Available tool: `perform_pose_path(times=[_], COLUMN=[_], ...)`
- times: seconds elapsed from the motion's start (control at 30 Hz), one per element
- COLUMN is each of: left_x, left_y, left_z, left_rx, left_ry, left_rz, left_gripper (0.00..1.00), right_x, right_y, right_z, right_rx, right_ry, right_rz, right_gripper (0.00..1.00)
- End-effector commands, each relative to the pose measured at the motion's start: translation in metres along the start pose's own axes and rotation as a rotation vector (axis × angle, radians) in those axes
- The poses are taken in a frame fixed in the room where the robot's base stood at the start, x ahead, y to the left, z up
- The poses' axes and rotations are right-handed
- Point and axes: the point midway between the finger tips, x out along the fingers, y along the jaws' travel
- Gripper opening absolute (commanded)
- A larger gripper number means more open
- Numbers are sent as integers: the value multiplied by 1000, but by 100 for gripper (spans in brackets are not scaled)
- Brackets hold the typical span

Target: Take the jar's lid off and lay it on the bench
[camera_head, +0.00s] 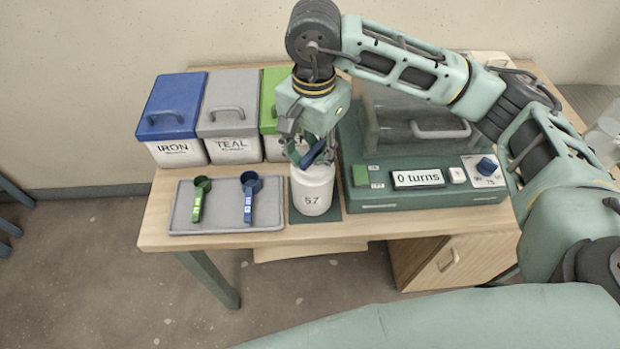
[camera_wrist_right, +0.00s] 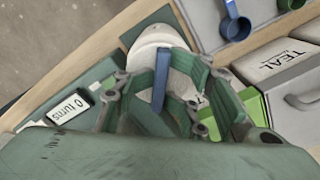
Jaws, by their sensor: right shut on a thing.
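The white jar (camera_head: 312,196), marked 57, stands upright on a dark green mat (camera_head: 330,212) at the bench's front edge. Its white lid (camera_wrist_right: 152,42) shows in the right wrist view with a blue upright bar handle (camera_wrist_right: 160,78). My right gripper (camera_head: 310,157) is directly above the jar, pointing down, with its green fingers closed on the blue handle; they also show in the right wrist view (camera_wrist_right: 161,88). The fingers partly hide the lid, and I cannot tell whether it touches the jar's rim. My left gripper is not in view.
Left of the jar, a grey tray (camera_head: 180,230) holds a green scoop (camera_head: 198,198) and a blue scoop (camera_head: 249,195). Behind stand blue-lidded (camera_head: 171,115), grey-lidded (camera_head: 229,112) and green-lidded (camera_head: 270,90) buckets. A green machine (camera_head: 400,200) reading "0 turns" stands close on the right.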

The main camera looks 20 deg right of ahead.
Motion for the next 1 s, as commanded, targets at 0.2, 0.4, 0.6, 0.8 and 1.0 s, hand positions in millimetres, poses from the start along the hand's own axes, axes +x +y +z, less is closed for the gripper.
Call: perform_pose_path(times=[0.2, 0.4, 0.6, 0.8, 1.0], left_x=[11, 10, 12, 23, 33], left_y=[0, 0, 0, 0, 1], left_z=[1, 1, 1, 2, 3], left_rx=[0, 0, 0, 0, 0], left_ry=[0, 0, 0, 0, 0], left_rz=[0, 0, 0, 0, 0], left_gripper=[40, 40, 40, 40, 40], right_x=[7, 6, 6, 8, 8], right_y=[4, 4, 4, 4, 4], right_z=[1, 1, 1, 1, 1], right_rx=[-73, -82, -93, -187, -295], right_ry=[-3, -4, -4, -3, -4], right_rz=[17, 17, 17, 16, 16], right_gripper=[5, 4, 4, 4, 4])
